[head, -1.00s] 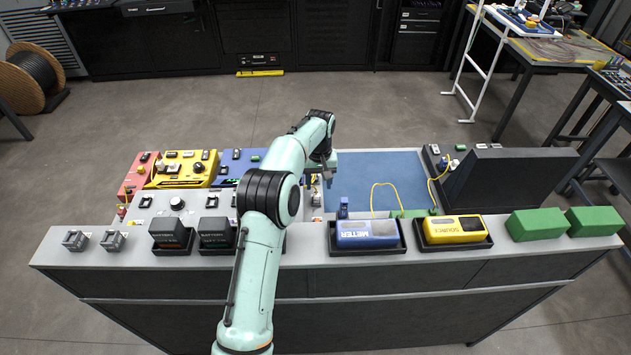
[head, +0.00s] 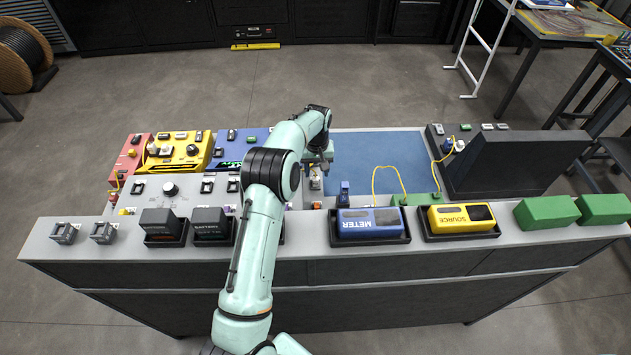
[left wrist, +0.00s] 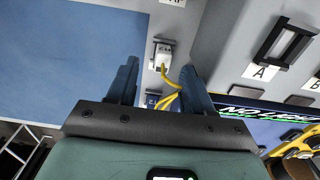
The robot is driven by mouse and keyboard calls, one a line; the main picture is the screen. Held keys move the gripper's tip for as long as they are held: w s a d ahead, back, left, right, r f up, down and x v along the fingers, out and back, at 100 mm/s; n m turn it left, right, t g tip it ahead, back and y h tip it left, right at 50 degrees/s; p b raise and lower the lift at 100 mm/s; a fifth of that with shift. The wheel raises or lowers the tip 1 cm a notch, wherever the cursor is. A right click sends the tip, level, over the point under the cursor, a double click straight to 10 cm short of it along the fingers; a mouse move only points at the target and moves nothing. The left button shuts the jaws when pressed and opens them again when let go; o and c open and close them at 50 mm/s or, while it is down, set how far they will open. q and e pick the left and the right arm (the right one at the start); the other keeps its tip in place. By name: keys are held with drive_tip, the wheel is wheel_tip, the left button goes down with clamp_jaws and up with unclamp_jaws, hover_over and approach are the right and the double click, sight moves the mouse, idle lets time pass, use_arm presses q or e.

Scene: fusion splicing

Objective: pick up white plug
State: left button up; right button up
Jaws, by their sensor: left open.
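My left gripper (head: 318,157) is over the left edge of the blue mat (head: 375,160) in the head view. It also shows in the left wrist view (left wrist: 159,70), its two dark blue fingers open and apart. A white plug (left wrist: 163,56) with a yellow cable (left wrist: 175,88) lies between and just beyond the fingertips, on a grey surface. The fingers do not visibly grip it. In the head view a small white piece (head: 316,183) shows just below the gripper. My right gripper is not in view.
The blue meter (head: 368,222) and yellow source (head: 462,217) sit in trays at the front edge. A dark angled screen (head: 515,162) stands to the right. A yellow cable (head: 388,168) arches over the mat. Yellow and blue devices stand left of my arm.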

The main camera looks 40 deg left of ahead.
sight(316, 177)
use_arm(q)
drive_tip(key=f, duration=0.5)
drive_tip(key=shift+a, duration=0.25)
clamp_jaws()
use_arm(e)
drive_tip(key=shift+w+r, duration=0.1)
use_arm(q)
wheel_tip(316, 177, up, 20)
drive_tip(key=shift+p, duration=0.45)
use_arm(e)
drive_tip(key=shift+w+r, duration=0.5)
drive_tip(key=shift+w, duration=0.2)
